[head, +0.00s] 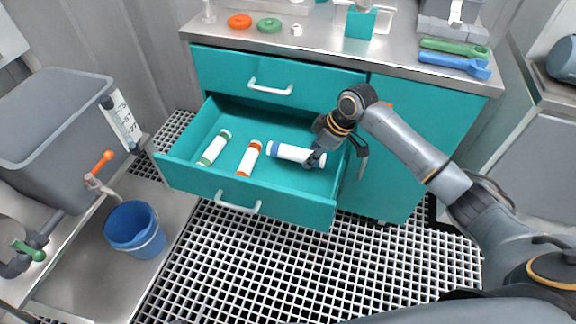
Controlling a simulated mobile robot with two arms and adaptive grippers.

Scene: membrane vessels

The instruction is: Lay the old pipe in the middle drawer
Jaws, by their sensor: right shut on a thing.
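A white pipe with a blue end (291,152) lies level inside the open teal drawer (240,193), low at its right side. My right gripper (317,157) is shut on the pipe's right end, which the fingers partly hide. I cannot tell whether the pipe touches the drawer floor. The open drawer is below a closed top drawer (272,87). A white pipe with green ends (214,149) and one with orange ends (248,160) lie in the drawer to the left. My left gripper is not in view.
The metal worktop (330,52) above holds an orange ring (239,21), a green ring (269,25) and green and blue wrenches (455,64). A blue bucket (135,230) and a grey tank (55,135) stand at left. The grated floor in front is clear.

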